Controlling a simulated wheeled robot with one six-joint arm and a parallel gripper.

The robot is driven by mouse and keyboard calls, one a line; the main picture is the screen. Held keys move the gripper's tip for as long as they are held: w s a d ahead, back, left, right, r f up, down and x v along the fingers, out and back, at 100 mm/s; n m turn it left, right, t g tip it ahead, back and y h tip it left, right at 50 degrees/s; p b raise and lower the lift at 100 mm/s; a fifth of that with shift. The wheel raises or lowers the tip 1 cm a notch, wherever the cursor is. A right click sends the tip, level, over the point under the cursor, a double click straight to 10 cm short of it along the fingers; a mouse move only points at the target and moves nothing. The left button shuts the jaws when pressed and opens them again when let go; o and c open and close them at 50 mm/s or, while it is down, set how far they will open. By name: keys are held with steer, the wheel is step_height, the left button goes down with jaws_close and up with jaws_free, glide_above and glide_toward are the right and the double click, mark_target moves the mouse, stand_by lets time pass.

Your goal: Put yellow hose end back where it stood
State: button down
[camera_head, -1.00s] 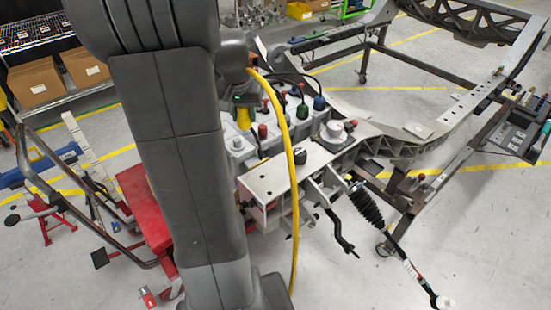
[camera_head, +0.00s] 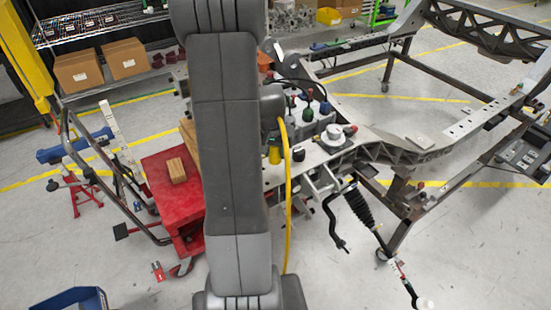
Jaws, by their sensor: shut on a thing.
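The yellow hose (camera_head: 288,205) hangs as a long curve just right of my arm, running down to its base. Its yellow end (camera_head: 274,154) is a short cylinder pointing down. My gripper (camera_head: 273,138) is shut on this end, at the near edge of the grey chassis fixture (camera_head: 330,152). My wrist and arm partly hide the grip, and the fingertips are hard to make out. I cannot tell whether the end touches anything below. The place where the end stood cannot be made out.
Several coloured caps (camera_head: 307,102) stand on the fixture beside my gripper. A red cart (camera_head: 165,208) with a wooden block (camera_head: 177,170) stands left of my arm. A blue bin (camera_head: 75,300) lies at lower left. The floor at lower right is mostly clear.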

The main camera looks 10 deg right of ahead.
mark_target(275, 158)
steer(key=shift+s+x, duration=0.15)
steer(key=shift+x, duration=0.65)
steer(key=shift+s+x, duration=0.15)
steer(key=shift+x, duration=0.65)
steer(key=shift+a+f, duration=0.15)
steer(key=shift+f, duration=0.15)
steer(key=c, duration=1)
jaws_free()
steer(key=shift+o, duration=0.2)
steer(key=v, duration=1.2)
steer(key=shift+r+b, duration=0.25)
steer(key=shift+b, duration=0.05)
